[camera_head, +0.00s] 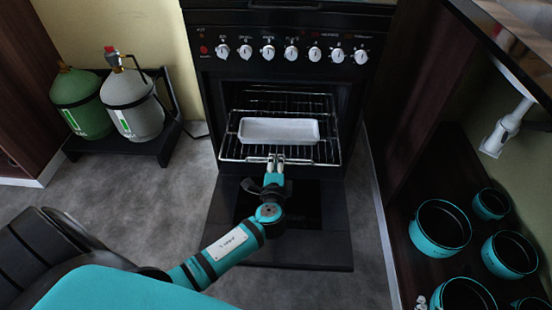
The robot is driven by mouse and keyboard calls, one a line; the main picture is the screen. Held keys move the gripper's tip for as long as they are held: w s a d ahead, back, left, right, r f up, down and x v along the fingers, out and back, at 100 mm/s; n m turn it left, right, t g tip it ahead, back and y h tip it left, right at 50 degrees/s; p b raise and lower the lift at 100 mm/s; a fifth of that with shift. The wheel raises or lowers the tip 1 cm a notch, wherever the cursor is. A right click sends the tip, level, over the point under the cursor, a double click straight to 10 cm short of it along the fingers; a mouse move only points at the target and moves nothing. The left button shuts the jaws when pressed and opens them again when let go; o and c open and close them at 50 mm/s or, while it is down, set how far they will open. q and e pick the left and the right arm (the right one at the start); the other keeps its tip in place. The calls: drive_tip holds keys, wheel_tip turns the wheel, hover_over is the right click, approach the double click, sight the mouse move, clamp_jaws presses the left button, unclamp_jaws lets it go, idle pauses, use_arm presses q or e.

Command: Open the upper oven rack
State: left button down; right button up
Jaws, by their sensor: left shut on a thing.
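The black oven (196,88) stands ahead with its door (318,250) folded down. The upper oven rack (332,152), a wire grid, sticks out of the cavity towards me. A white rectangular tray (279,131) rests on it. My left gripper (276,160) is shut on the front edge of the rack, near its middle. The arm reaches in over the open door from the lower left. The right gripper is not in view.
Two gas bottles, one green (81,103) and one grey (133,106), stand on a black stand at the left. Several teal pots (440,229) sit on a dark shelf at the right. A row of knobs (291,54) runs above the cavity. Grey floor left of the oven is clear.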

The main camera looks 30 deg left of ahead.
use_arm(q)
drive_tip(key=shift+a, duration=0.2)
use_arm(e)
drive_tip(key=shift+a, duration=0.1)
use_arm(q)
drive_tip(key=c, duration=1.7)
unclamp_jaws()
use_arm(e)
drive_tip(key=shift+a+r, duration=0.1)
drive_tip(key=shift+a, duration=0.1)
use_arm(q)
drive_tip(key=v, duration=0.8)
drive_tip(key=shift+a+r, duration=0.1)
drive_tip(key=shift+a, duration=0.05)
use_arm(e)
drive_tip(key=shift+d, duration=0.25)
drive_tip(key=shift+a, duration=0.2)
